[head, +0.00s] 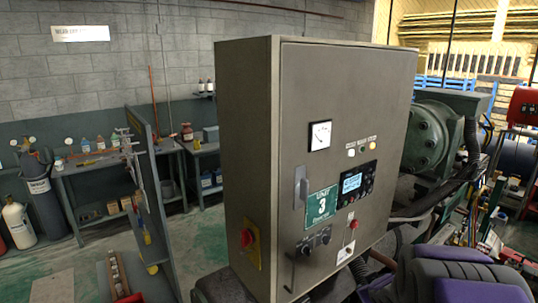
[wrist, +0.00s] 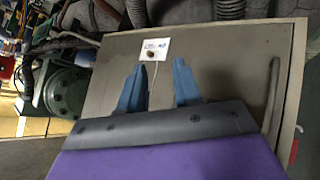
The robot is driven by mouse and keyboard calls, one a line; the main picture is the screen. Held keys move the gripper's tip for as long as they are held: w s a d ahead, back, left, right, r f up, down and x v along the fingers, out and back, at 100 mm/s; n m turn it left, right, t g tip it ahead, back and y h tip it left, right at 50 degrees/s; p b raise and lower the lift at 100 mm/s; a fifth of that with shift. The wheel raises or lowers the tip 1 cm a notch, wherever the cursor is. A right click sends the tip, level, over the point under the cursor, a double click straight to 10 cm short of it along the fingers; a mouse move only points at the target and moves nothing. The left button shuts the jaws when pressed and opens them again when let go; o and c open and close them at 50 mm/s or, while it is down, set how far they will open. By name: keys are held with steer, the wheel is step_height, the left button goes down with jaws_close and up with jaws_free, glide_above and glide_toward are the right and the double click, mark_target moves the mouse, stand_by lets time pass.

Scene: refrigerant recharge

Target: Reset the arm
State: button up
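My gripper (wrist: 160,68) shows in the wrist view with two blue fingers apart and nothing between them. It points at the front of a grey control cabinet (wrist: 215,50). A white card (wrist: 154,50) on the cabinet lies just beyond the fingertips; I cannot tell whether they touch the panel. In the head view the cabinet (head: 256,150) stands upright in the middle, door shut. My purple and grey arm fills the lower right corner there, and the fingers cannot be made out.
The cabinet door carries a gauge (head: 319,135), a lit display (head: 352,183), a green "UNIT 3" sign (head: 321,207) and a red switch (head: 353,224). A red button (head: 247,238) sits on its side. Green machinery (head: 430,135) stands behind right. Gas cylinders (head: 40,185) stand far left.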

steer(key=s+a+m+g+b, duration=0.1)
steer(key=s+a+g+b, duration=0.1)
steer(key=s, duration=1.1)
steer(key=s+a+f+m+g+b, duration=0.1)
steer(key=s+a+g+b, duration=0.2)
steer(key=s, duration=1.1)
steer(key=s+a+f+m+g+y+b, duration=0.1)
steer(key=s+a+m+g+b, duration=0.1)
steer(key=s+a+g, duration=0.4)
steer(key=s+a+b, duration=0.1)
steer(key=s+a, duration=0.2)
steer(key=s, duration=0.4)
steer(key=shift+s+a, duration=0.15)
steer(key=shift+s, duration=0.2)
steer(key=shift+o, duration=0.2)
steer(key=shift+f, duration=0.1)
